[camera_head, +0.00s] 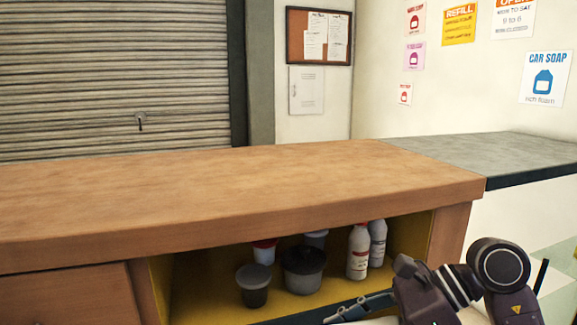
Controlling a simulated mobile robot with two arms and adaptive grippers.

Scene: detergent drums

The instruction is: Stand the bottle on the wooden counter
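The wooden counter (230,185) has a bare top. In the open yellow shelf under it stand two white bottles upright side by side. The nearer bottle (358,253) has a red label; the other bottle (378,242) is just behind it to the right. My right arm comes in from the lower right, in front of the shelf opening. My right gripper (362,305) shows only in part at the bottom edge, below the bottles and apart from them in the picture; its opening cannot be made out. My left gripper is not in view.
A dark grey tub (303,270), a smaller grey cup (254,287), a red-and-white container (265,252) and another grey container (316,239) share the shelf left of the bottles. A grey countertop (500,153) adjoins at right. The shelf's overhang limits height.

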